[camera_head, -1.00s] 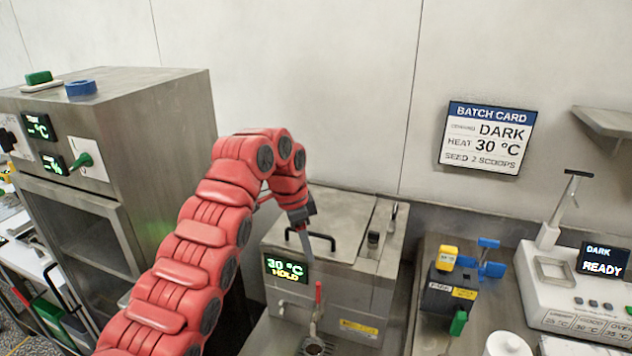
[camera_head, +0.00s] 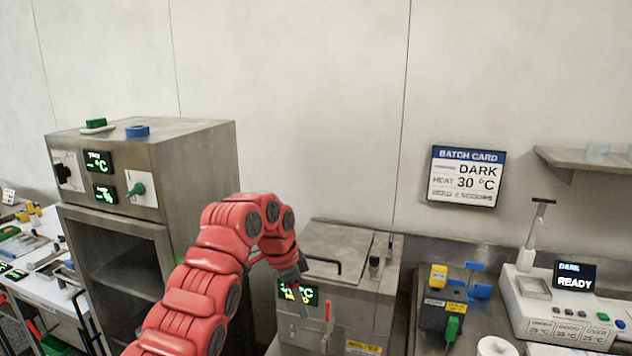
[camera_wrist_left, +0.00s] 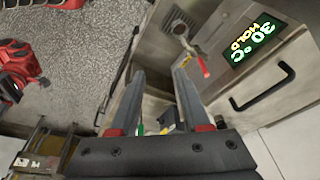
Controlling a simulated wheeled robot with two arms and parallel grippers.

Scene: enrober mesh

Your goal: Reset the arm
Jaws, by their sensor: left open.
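My left arm in red segments comes in from the lower left of the head view, and its gripper (camera_head: 301,296) hangs in front of the steel tempering machine (camera_head: 345,285). In the left wrist view the two fingers of my left gripper (camera_wrist_left: 155,95) are wide apart with nothing held between them. The machine's display (camera_wrist_left: 254,40) reads 30 °C HOLD there. Its red-handled tap (camera_wrist_left: 197,62) lies just beyond the fingers, apart from them. My right gripper is not in the head view.
A tall steel cabinet (camera_head: 196,165) stands at the left. A batch card (camera_head: 466,176) on the wall reads DARK, 30 °C, 2 scoops. At the right are a black box with coloured levers (camera_head: 440,316), a white lidded pot (camera_head: 494,346) and a white tester (camera_head: 560,318) showing DARK READY.

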